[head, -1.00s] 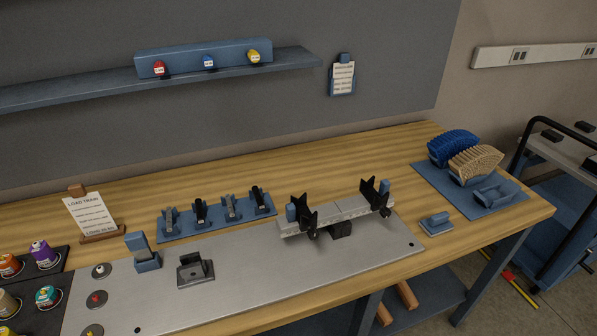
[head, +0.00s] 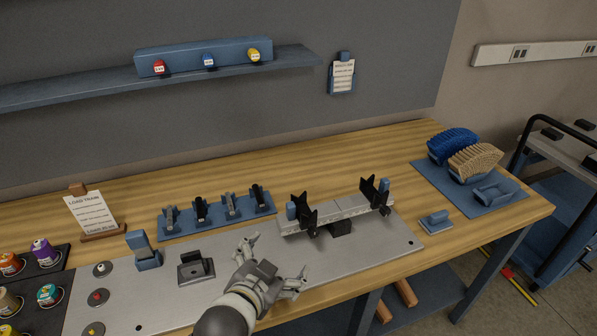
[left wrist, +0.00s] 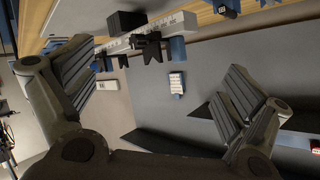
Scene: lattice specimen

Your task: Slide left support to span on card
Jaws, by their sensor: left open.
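The left support (head: 304,216) is a black forked piece on the left part of the grey graduated rail (head: 345,208), with a blue knob (head: 291,211) at its left. In the left wrist view it appears upside down (left wrist: 147,46). A similar black right support (head: 375,194) stands near the rail's right end. My left gripper (head: 273,264) is open and empty, in front of and left of the left support, apart from it. The white card (head: 343,76) hangs on the wall; its text is too small to read. My right gripper is not in view.
A blue rack with several small clamps (head: 217,214) stands behind the plate (head: 330,262). A dark block (head: 195,268) and a blue block (head: 142,251) sit at left. A LOAD TRAIN sign (head: 91,213) stands further left.

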